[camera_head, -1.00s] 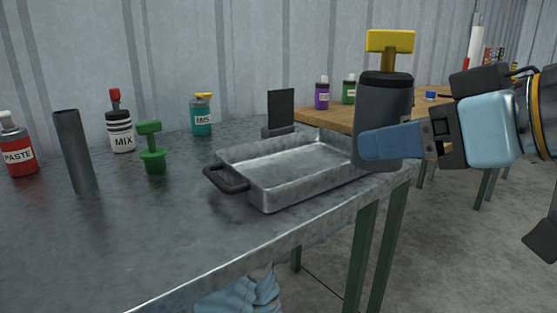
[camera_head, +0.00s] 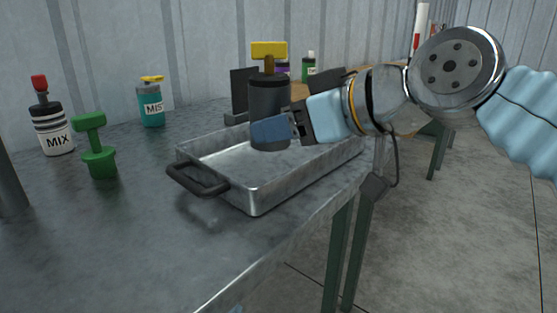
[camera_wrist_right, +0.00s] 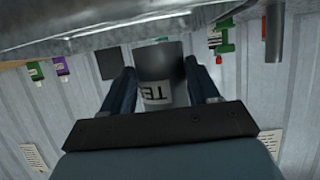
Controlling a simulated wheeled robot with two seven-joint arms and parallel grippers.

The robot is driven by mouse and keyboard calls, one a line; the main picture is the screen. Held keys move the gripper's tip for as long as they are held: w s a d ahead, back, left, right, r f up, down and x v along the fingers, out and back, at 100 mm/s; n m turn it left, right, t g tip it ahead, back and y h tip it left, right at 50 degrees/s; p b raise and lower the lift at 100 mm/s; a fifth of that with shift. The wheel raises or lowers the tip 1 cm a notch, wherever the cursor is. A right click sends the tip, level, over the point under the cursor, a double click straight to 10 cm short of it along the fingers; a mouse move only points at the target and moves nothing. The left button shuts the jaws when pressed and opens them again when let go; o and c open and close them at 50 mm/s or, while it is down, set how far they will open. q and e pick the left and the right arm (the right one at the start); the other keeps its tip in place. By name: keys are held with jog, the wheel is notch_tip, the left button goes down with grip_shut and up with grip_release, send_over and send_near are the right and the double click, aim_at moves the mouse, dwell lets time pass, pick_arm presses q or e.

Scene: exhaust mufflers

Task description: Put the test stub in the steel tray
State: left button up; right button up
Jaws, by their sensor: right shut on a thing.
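The test stub (camera_head: 268,105) is a dark grey cylinder with a yellow T-shaped handle on top. My right gripper (camera_head: 272,130) is shut around its lower body and holds it upright. In the right wrist view, the stub (camera_wrist_right: 160,62) sits between the two fingers, with an upside-down label reading "TE". The steel tray (camera_head: 255,197) is a shallow rectangular pan with a dark handle on its near left end. In the head view the stub's lower end overlaps the tray's interior; its height above the floor is hard to tell. My left gripper is not in view.
A green T-handled plug (camera_head: 98,150), a MIX bottle (camera_head: 52,132) and a teal bottle (camera_head: 151,105) stand left of the tray. A dark upright plate (camera_head: 240,90) stands behind it. The front left of the metal table (camera_head: 120,240) is clear.

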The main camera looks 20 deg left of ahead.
jog(key=shift+w+a+f, duration=0.35)
jog(key=shift+a+f, duration=0.05)
jog(key=shift+f, duration=0.2)
jog(key=f, duration=0.1)
jog(key=f+b, duration=0.1)
jog(key=w+a+f, duration=0.1)
jog(key=f, duration=0.1)
jog(key=shift+f, duration=0.4)
